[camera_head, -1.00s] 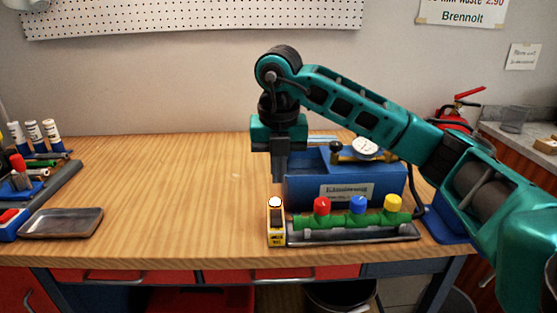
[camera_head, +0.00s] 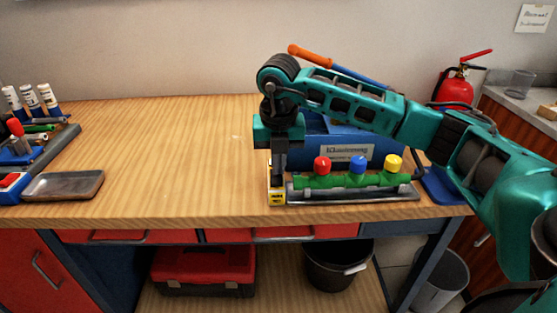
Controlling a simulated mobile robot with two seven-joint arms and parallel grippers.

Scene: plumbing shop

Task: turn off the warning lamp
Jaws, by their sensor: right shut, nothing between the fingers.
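A small yellow box (camera_head: 277,197) with a dark label stands at the front of the workbench, at the left end of a valve rail. Its top, where a pale dome showed earlier, is mostly hidden by my right gripper. My right gripper (camera_head: 279,170) points straight down, shut and empty, with its fingertips at the top of this box; I cannot tell if they touch. The rail (camera_head: 350,195) carries green valves with a red knob (camera_head: 322,165), a blue knob (camera_head: 358,164) and a yellow knob (camera_head: 394,163). My left gripper is not in view.
A blue labelled toolbox (camera_head: 345,140) stands right behind the valves, under my right arm. A grey tray (camera_head: 64,185) and tools are at the left. The middle left of the bench (camera_head: 180,160) is clear. A fire extinguisher (camera_head: 456,92) is at the right.

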